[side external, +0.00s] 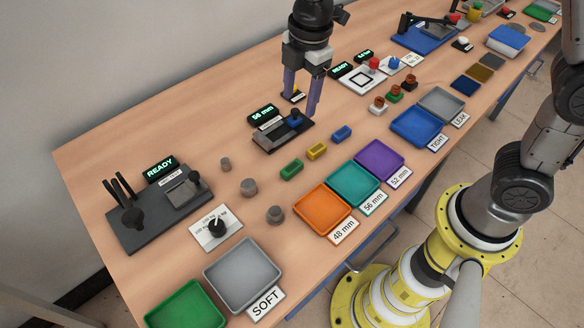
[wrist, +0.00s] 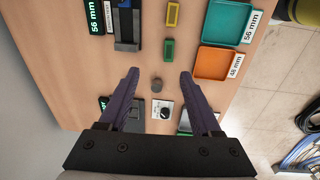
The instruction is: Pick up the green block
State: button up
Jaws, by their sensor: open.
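The green block (side external: 291,169) lies on the wooden table, left of a yellow block (side external: 317,151) and a blue block (side external: 342,133). It also shows in the wrist view (wrist: 169,50), ahead of the fingertips and between the yellow block (wrist: 173,15) and a grey cylinder (wrist: 156,85). My gripper (side external: 301,104) is open and empty, with purple fingers pointing down. It is raised over the table near the 56 mm gauge device (side external: 284,134), apart from the green block. In the wrist view my gripper (wrist: 160,73) has its fingers spread wide.
Orange (side external: 322,210), teal (side external: 353,184) and purple (side external: 380,159) trays stand in front of the blocks. Several grey cylinders (side external: 249,187) and a dial plate (side external: 216,229) lie to the left. A dark READY station (side external: 158,209) stands further left. Bare table surrounds the green block.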

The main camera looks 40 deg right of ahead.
jog(key=g, duration=0.1)
send_over(293, 166)
notch_tip(293, 166, down, 5)
jog(key=shift+n, duration=0.4)
jog(key=f, duration=0.7)
jog(key=shift+s+a+f, duration=0.2)
jog(key=shift+s+f, duration=0.05)
jog(key=shift+f, duration=0.05)
jog(key=shift+w+d+f, duration=0.1)
jog(key=shift+f, duration=1.35)
jog(key=shift+w+d+f, duration=0.1)
jog(key=shift+f, duration=1.3)
jog(key=shift+c, duration=0.2)
grip_shut()
